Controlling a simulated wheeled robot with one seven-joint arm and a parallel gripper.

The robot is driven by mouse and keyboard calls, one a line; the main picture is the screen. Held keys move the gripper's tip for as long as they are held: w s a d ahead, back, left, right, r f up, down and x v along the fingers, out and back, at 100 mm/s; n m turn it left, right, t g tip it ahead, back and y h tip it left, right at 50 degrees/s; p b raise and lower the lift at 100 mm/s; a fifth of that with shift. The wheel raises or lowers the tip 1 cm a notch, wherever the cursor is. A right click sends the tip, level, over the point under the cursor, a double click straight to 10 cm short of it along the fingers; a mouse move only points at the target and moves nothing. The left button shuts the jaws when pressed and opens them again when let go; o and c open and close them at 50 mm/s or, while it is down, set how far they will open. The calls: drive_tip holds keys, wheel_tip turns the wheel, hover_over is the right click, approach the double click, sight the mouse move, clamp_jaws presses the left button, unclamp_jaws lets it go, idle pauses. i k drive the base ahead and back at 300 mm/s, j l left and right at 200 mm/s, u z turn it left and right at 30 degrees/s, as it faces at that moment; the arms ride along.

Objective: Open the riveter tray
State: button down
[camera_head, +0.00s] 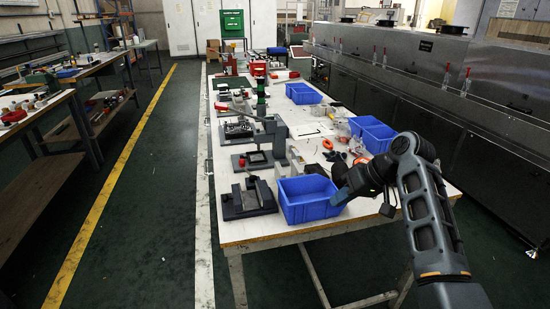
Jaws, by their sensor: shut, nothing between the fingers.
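Several dark hand-press devices stand in a row along the left side of the white worktable (245,232). One grey press with an upright column (279,145) has a dark base plate with a square frame (257,160) on it. Nearer the front is a low black fixture (248,198) with a grey block and a lever. I cannot tell for sure which part is the riveter tray, or whether it is open. My gripper (342,188) is at the right rim of the near blue bin (306,212), right of the fixtures. It is shut and empty; its fingertips are hard to make out.
More blue bins stand at the table's right side (372,133) and farther back (303,94). Small parts and orange-handled tools (328,143) lie mid-table. The long metal dryer (400,75) runs along the right. The floor left of the table, with a yellow line (120,165), is clear.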

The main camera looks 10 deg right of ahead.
sight(256, 157)
drive_tip(key=i, duration=1)
